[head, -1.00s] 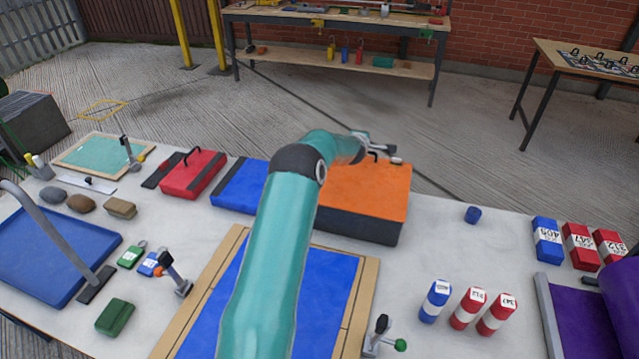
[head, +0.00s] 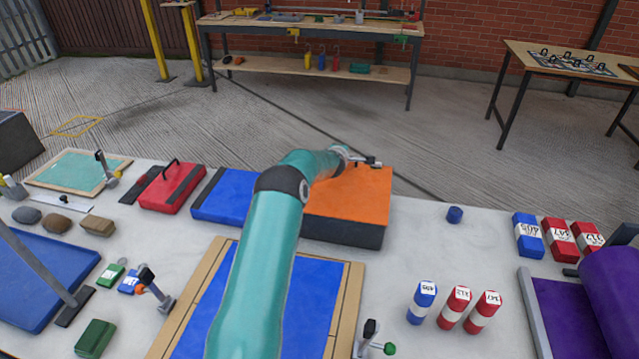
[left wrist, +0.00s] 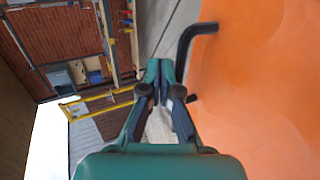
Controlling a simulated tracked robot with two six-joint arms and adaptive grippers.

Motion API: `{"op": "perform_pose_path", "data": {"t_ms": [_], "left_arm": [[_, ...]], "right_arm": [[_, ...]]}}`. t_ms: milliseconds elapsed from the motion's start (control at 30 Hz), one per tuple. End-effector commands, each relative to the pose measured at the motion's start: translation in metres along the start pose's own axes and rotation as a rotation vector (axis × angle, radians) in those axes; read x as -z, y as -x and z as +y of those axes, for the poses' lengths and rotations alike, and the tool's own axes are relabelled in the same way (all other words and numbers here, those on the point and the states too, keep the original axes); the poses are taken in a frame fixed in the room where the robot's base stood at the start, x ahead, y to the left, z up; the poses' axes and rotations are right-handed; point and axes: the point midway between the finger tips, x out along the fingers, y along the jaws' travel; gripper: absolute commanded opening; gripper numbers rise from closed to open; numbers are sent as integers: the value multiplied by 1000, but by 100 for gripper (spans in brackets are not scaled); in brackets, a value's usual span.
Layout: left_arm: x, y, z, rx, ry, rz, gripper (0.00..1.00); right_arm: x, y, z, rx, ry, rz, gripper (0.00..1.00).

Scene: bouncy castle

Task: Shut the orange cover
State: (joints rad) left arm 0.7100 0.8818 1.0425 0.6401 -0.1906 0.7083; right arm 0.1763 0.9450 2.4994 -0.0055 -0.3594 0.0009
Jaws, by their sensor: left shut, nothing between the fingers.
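The orange cover (head: 358,190) lies over the top of a dark box (head: 345,232) at the back of the table and looks flat in the head view. Whether its edge is fully seated I cannot tell. It fills the right of the left wrist view (left wrist: 260,100), with a black bent handle (left wrist: 187,50) at its edge. My left gripper (head: 374,163) is at the cover's far edge, shut and empty. Its fingers (left wrist: 165,82) are beside the handle in the wrist view, apart from it as far as I see. My right gripper is out of view.
A blue case (head: 222,195) and a red case (head: 172,188) with a handle stand left of the box. A blue panel in a wooden frame (head: 350,300) lies in front.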

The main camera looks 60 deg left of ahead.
Motion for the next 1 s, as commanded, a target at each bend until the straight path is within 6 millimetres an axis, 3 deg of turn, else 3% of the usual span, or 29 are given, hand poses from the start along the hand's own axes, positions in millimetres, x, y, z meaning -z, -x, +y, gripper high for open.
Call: {"op": "perform_pose_path", "data": {"t_ms": [267,800,1000], "left_arm": [[0,20,0,3,-2,1,0],[0,103,0,-1,0,-1,0],[0,116,-1,0,0,-1,0]], "right_arm": [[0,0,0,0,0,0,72],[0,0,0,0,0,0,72],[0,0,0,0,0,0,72]]}}
